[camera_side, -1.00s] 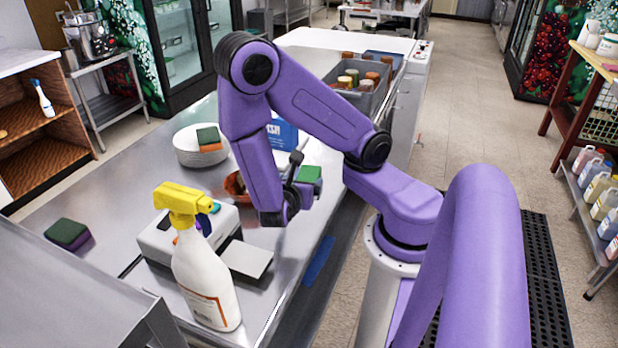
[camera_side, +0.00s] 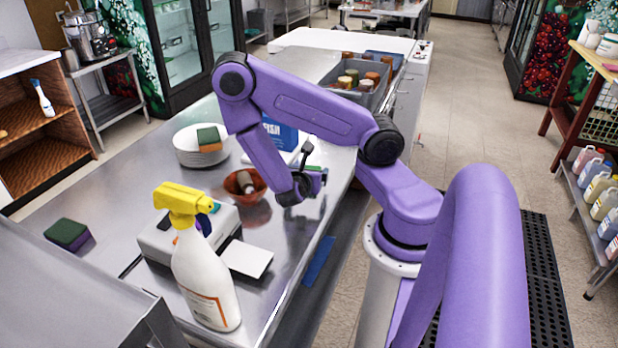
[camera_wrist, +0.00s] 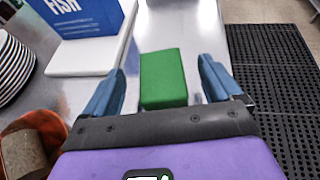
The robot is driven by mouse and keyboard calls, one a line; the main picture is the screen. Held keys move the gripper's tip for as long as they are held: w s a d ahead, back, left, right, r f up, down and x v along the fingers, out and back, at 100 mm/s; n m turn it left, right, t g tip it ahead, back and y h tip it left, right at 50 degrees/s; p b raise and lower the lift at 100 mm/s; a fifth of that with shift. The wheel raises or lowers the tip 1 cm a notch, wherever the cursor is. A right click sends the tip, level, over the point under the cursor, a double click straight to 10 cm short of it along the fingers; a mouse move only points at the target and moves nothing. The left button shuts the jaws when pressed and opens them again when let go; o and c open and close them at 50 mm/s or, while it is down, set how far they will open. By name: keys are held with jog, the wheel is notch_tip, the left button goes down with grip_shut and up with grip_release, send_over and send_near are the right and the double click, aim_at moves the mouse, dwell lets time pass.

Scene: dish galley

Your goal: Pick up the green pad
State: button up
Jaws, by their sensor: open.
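The green pad (camera_wrist: 163,78) is a plain green block lying on the steel counter. In the wrist view it sits between my open fingers, with visible space on both sides. My gripper (camera_wrist: 162,68) has two blue fingers and holds nothing. In the side view my gripper (camera_side: 312,182) is low over the counter near its right edge. There it hides most of the pad, and only a green strip (camera_side: 313,168) shows. I cannot tell how high the fingertips are above the counter.
An orange-brown bowl (camera_side: 247,191) with a cup-like item stands left of my gripper. A white board (camera_wrist: 88,56) with a blue box (camera_wrist: 85,15) lies beyond. Stacked plates (camera_side: 195,155) carry another sponge (camera_side: 208,139). A spray bottle (camera_side: 205,275) stands in front. The counter edge is close.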

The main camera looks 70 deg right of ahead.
jog(key=shift+x, duration=2.4)
jog(key=c, duration=1)
